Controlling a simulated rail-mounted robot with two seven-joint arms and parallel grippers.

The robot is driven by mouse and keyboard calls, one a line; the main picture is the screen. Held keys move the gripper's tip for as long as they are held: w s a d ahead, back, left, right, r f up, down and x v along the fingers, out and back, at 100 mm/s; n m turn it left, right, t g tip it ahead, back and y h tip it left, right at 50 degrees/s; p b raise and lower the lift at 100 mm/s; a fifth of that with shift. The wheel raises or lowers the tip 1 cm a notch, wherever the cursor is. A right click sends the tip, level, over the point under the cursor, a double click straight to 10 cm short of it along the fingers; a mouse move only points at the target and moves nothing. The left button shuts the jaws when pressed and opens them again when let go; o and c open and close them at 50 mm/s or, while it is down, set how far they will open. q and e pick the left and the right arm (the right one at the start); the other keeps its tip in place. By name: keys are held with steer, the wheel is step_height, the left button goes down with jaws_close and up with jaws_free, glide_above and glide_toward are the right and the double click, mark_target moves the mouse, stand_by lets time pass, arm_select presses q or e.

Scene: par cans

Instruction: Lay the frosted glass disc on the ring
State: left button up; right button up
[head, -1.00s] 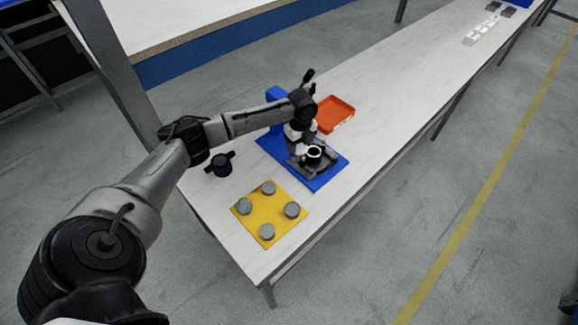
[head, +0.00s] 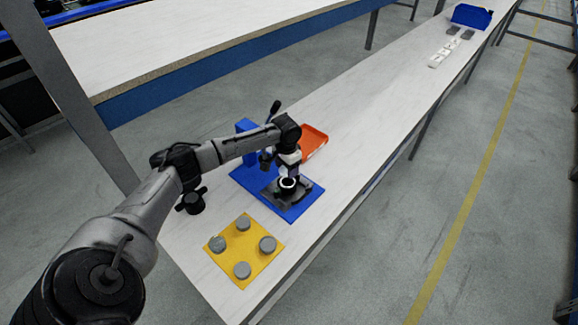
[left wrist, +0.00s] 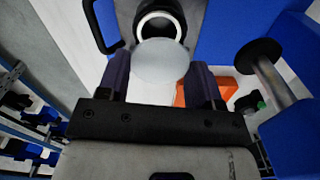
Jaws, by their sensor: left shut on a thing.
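The frosted glass disc (left wrist: 160,62) is a pale round plate between the two fingers of my left gripper (head: 287,174) in the left wrist view. The gripper is shut on it. The ring (left wrist: 160,18), black with a white inside, lies just beyond the disc at the top of that view, and the disc's edge overlaps its near rim in the picture. I cannot tell whether they touch. In the head view the ring (head: 287,184) sits on a dark holder on the blue base, directly below my gripper, and I cannot make out the disc there. My right gripper is not in view.
A blue fixture base (head: 305,208) with an upright post carries the holder. An orange tray (head: 314,141) lies behind it. A yellow board (head: 243,257) with several grey cylinders and a black knob (head: 193,201) are nearer. The table's right edge is close.

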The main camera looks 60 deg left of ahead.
arm_select(q)
steer(key=shift+w+n, duration=0.1)
steer(key=shift+n, duration=0.6)
step_height(320, 180, down, 3)
steer(key=b, duration=0.4)
steer(key=shift+f, duration=1.3)
steer(key=shift+p, duration=0.3)
steer(key=shift+p, duration=0.4)
steer(key=shift+f, duration=0.1)
